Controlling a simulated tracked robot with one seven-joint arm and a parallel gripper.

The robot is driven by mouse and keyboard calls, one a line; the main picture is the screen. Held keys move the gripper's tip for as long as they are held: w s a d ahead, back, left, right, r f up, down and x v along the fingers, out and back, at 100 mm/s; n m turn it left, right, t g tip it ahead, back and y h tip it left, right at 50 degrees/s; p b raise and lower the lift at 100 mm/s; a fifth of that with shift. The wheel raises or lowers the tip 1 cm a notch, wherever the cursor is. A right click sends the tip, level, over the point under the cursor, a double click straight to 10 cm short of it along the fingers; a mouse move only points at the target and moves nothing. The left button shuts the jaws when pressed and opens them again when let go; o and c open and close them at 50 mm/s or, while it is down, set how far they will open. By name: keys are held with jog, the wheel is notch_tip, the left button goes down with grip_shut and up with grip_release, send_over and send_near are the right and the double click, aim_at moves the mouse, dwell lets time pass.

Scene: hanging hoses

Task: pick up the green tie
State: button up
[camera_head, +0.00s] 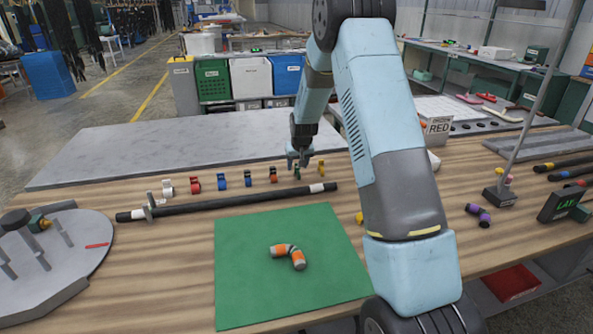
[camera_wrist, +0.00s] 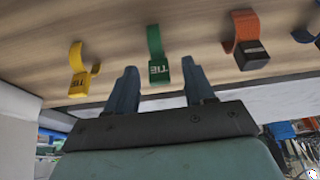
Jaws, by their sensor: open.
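The green tie (camera_wrist: 158,56) is a curved strip with a dark green block end lettered "TIE". It stands on the wooden bench. In the wrist view it lies between the two spread blue-grey fingers of my gripper (camera_wrist: 160,74), with space on both sides. In the head view my gripper (camera_head: 300,158) points down over the green tie (camera_head: 297,174), partly covering it. My gripper is open and holds nothing. I cannot tell its exact height above the bench.
An orange tie (camera_wrist: 243,38) and a yellow tie (camera_wrist: 79,68) stand close on either side. Blue ties (camera_head: 222,182), a red tie (camera_head: 195,185) and a white tie (camera_head: 167,188) continue the row. A black hose (camera_head: 235,200) lies in front. A green mat (camera_head: 250,285) holds a hose elbow (camera_head: 288,254).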

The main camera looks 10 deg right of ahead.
jog(key=shift+w+f, duration=0.15)
jog(key=shift+f, duration=0.05)
grip_shut()
dwell(0.4)
jog(key=shift+r, duration=0.15)
jog(key=shift+r, duration=0.3)
notch_tip(320, 180, up, 3)
jog(key=shift+f, duration=0.2)
jog(key=s+d+r, duration=0.3)
jog(key=s+r, duration=0.6)
jog(key=s, duration=0.4)
jog(key=shift+s+d+r, duration=0.25)
jog(key=shift+s, duration=0.1)
